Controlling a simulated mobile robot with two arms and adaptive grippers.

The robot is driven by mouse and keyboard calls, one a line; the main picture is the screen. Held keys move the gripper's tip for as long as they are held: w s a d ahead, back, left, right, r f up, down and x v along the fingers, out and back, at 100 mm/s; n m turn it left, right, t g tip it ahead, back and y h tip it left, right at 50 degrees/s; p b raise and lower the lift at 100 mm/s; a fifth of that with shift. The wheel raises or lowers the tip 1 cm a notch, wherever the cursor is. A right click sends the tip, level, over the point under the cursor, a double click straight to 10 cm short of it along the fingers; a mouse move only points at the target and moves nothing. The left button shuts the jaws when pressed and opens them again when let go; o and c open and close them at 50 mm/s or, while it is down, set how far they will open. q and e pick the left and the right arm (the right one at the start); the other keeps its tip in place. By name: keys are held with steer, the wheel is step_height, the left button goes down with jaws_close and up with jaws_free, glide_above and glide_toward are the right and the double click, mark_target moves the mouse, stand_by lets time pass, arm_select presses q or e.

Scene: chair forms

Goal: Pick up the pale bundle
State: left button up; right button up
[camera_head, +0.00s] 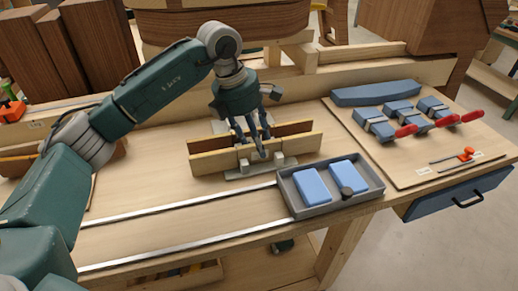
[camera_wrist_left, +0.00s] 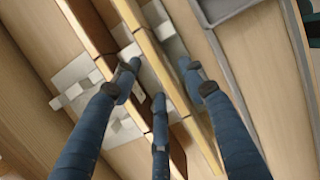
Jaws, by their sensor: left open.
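The pale bundle (camera_head: 212,165) is a long, light wooden piece standing on edge in a low grey holder (camera_head: 278,160) on the bench. It also shows in the left wrist view (camera_wrist_left: 203,137) as a light strip running diagonally. My left gripper (camera_head: 254,148) is open and points down over the middle of the bundle. In the left wrist view its fingers (camera_wrist_left: 160,78) are spread, with tips on both sides of the pale strip. I cannot tell whether any finger touches it. The fingers hide part of the bundle's middle. My right gripper is not in view.
A darker brown bundle (camera_head: 292,128) stands close behind the pale one. A grey tray (camera_head: 330,205) with two blue blocks is at front right. A board (camera_head: 400,173) with red-handled clamps lies farther right. Metal rails (camera_head: 190,238) run along the front, with bare bench between.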

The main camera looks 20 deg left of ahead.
arm_select(q)
steer(key=shift+f, duration=0.15)
jaws_close()
steer(key=shift+d, duration=0.1)
